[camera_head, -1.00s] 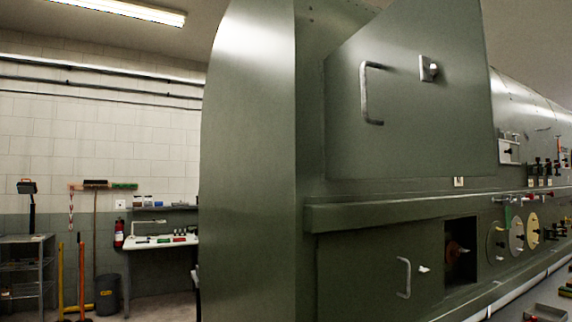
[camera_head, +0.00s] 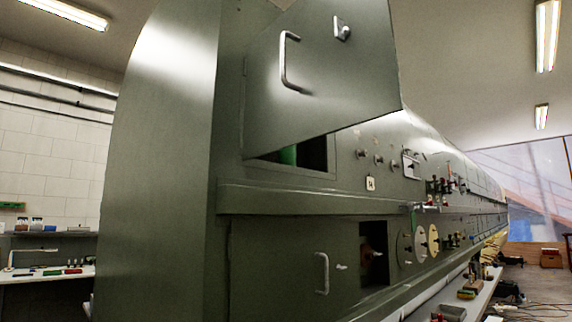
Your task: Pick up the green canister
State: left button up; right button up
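A bright green surface (camera_head: 288,154), likely the green canister, shows inside a dark compartment in the green fuselage wall. Only a small part of it is visible, at the left of the opening, below the raised door's lower edge. The open door panel (camera_head: 325,85), with a silver handle and a small latch, hides the upper part of the compartment. Neither of my grippers is in view.
Below the compartment is a closed panel with a handle (camera_head: 322,273), beside a square dark recess (camera_head: 374,254). Knobs, dials and fittings line the wall to the right. A narrow bench (camera_head: 480,291) with parts runs along its lower side. A white table (camera_head: 45,274) stands at far left.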

aim_at(287, 156)
jog(key=u, duration=3.7)
jog(key=k, duration=1.8)
jog(key=z, duration=1.75)
